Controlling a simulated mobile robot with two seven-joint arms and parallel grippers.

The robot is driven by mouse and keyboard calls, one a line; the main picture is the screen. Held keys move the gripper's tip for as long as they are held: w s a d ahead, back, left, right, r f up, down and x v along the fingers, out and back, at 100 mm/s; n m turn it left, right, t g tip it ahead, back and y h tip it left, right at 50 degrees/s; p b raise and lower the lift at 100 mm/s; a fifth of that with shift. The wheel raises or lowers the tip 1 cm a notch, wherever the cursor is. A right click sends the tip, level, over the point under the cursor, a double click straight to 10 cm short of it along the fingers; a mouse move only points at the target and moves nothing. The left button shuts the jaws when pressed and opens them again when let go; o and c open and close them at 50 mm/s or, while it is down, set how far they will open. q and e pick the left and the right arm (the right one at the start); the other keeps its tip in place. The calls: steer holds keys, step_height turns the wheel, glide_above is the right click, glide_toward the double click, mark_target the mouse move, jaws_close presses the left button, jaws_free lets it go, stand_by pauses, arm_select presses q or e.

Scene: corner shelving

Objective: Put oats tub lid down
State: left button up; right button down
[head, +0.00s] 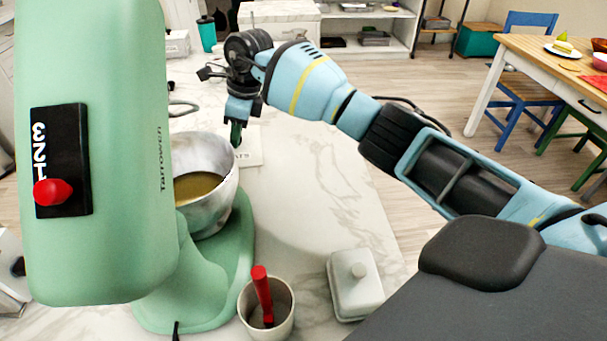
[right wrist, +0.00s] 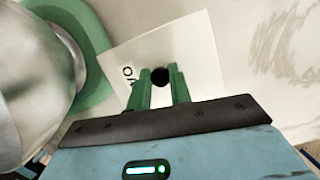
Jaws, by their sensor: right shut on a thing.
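The oats tub lid (right wrist: 196,52) is a flat white square with a round black knob and part of some dark lettering, in the right wrist view. My right gripper (right wrist: 157,82) has its green fingers shut on the black knob. In the head view the right gripper (head: 238,132) points down just over the white lid (head: 252,146), right of the mixer bowl. I cannot tell whether the lid touches the counter or something beneath it. My left gripper is not in view.
A green stand mixer (head: 95,150) with a steel bowl (head: 212,155) stands close left of the gripper. A cup (head: 282,318) with a red-handled tool and a white butter dish (head: 355,290) are nearer. The marble counter (head: 310,200) is clear to the right.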

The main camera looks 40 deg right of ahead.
steer(key=s+d, duration=0.3)
steer(key=s+d+f+p, duration=0.1)
steer(key=s+d, duration=0.2)
steer(key=s, duration=0.1)
steer(key=s+d+p, duration=0.1)
steer(key=s+d, duration=0.1)
steer(key=s, duration=0.2)
steer(key=shift+s+d+f, duration=0.15)
steer(key=shift+s+d, duration=0.1)
steer(key=shift+d, duration=0.15)
steer(key=shift+s+d+f, duration=0.1)
steer(key=shift+s+d, duration=0.2)
steer(key=shift+s, duration=0.1)
steer(key=shift+s+d+f+p, duration=0.15)
steer(key=shift+f+p, duration=0.15)
steer(key=shift+f, duration=1.45)
steer(key=c, duration=1.3)
jaws_free()
steer(key=shift+f, duration=0.15)
steer(key=shift+r, duration=0.2)
steer(key=v, duration=1.2)
steer(key=shift+s, duration=0.1)
